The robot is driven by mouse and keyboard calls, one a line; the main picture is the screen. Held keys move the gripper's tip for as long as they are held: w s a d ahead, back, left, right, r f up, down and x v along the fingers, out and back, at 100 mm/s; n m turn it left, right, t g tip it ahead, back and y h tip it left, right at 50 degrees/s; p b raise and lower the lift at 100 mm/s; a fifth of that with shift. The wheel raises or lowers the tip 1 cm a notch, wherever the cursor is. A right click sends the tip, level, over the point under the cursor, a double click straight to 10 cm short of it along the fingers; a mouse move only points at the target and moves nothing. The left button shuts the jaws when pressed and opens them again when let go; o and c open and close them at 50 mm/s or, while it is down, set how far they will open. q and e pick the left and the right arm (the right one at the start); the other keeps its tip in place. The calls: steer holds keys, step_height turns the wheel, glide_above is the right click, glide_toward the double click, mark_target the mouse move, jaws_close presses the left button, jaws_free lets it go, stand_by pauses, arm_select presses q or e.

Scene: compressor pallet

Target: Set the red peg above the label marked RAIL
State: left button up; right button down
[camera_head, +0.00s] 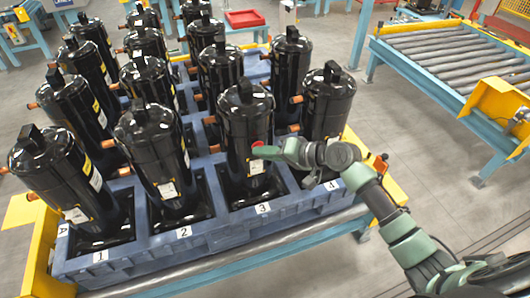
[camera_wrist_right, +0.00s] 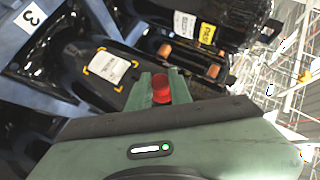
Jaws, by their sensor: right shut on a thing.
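My right gripper (camera_head: 266,151) is in front of the black compressor (camera_head: 245,115) in the column numbered 3. In the right wrist view the gripper (camera_wrist_right: 161,87) is shut on the red peg (camera_wrist_right: 162,93), whose red end shows between the two green fingers. In the head view a small bit of red (camera_head: 257,144) shows at the gripper tip. In the right wrist view, a white label (camera_wrist_right: 107,68) with yellow corner marks is on a compressor just beyond the fingers. I cannot read RAIL on any label. My left gripper is not in view.
Several black compressors with copper stubs stand in rows on a blue pallet (camera_head: 215,238), its front edge numbered 1 to 4. A neighbouring compressor (camera_head: 327,105) stands close to my right arm. A roller conveyor (camera_head: 455,60) is at the right. Grey floor lies between.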

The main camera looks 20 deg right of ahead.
steer(key=shift+w, duration=0.7)
stand_by(0.5)
steer(key=c, duration=1.2)
jaws_free()
